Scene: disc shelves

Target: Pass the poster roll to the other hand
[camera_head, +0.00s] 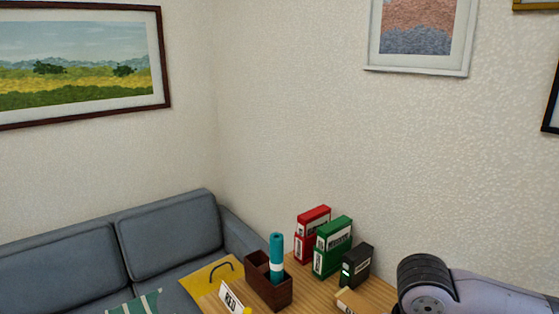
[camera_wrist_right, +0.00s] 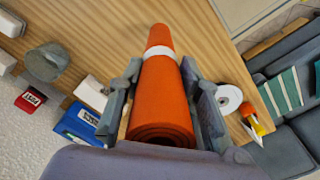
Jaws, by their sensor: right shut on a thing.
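The orange poster roll (camera_wrist_right: 161,100) has a white band and fills the middle of the right wrist view. Its near round end faces the camera, and it points away toward the desk. My right gripper (camera_wrist_right: 162,72) is shut on this roll, one finger on each side. In the head view only part of my right arm shows at the lower right; the orange roll is not visible there. A teal roll (camera_head: 276,260) with a white band stands upright in a dark brown box (camera_head: 270,291) on the desk. My left gripper is in neither view.
On the wooden desk (camera_head: 312,282) stand red (camera_head: 312,234), green (camera_head: 332,247) and black (camera_head: 356,265) boxes and a white sign (camera_head: 231,297). A blue box (camera_wrist_right: 80,124) and a white disc (camera_wrist_right: 229,98) lie near the held roll in the wrist view. A grey sofa (camera_head: 165,240) stands left.

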